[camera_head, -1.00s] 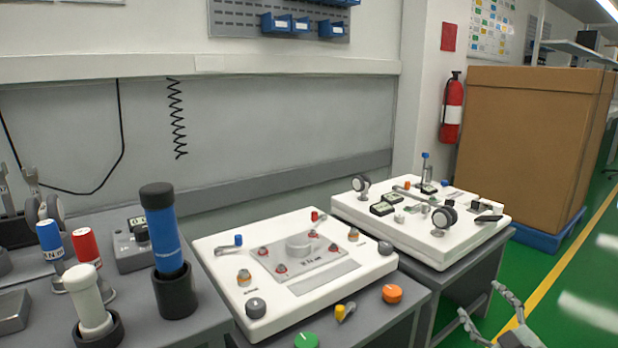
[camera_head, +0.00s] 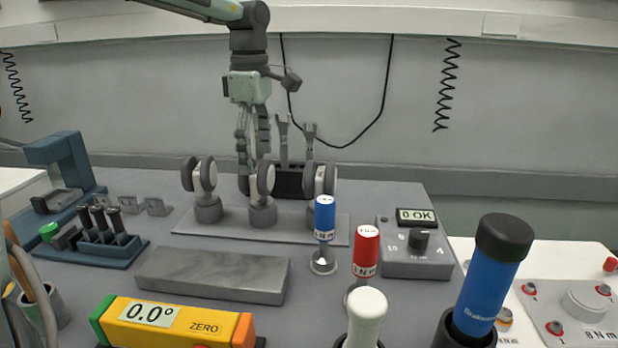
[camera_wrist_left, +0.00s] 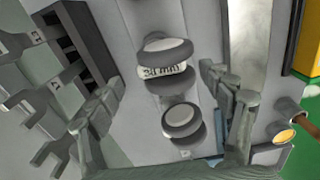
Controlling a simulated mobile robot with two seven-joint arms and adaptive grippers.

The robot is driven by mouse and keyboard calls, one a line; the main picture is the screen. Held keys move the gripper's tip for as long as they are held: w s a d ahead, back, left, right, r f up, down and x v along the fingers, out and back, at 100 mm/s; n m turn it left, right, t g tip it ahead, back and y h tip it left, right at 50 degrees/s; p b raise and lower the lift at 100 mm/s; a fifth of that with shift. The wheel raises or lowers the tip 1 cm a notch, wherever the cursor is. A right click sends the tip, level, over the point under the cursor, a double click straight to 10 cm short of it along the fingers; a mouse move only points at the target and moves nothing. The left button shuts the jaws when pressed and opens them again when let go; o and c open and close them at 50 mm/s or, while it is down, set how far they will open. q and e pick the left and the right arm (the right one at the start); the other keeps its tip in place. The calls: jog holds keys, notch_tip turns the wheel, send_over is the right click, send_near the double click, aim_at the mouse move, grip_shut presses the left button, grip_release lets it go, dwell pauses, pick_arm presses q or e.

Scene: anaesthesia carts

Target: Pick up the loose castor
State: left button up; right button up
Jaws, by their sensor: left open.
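Three castors with dark grey wheels stand in a row on a grey plate (camera_head: 190,226): a left castor (camera_head: 207,180), a middle castor (camera_head: 265,182) and a right castor (camera_head: 318,185). I cannot tell which is loose. My left gripper (camera_head: 254,168) points down, open, just behind the middle castor, its fingertips partly hidden. Contact is not clear. My right gripper is out of view.
Wrench-like prongs rise from a black rack (camera_head: 289,182) close behind the castors. A blue and a red torque driver (camera_head: 366,250) stand in front right. A grey block (camera_head: 212,275) and a yellow angle gauge (camera_head: 180,322) lie in front. A blue fixture (camera_head: 62,170) is left.

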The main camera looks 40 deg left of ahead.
aim_at(259, 188)
pick_arm(q)
jog(key=shift+s+d+f, duration=0.1)
jog(key=shift+f, duration=0.35)
notch_tip(259, 188, down, 7)
jog(key=shift+r, duration=0.2)
jog(key=c, duration=1.4)
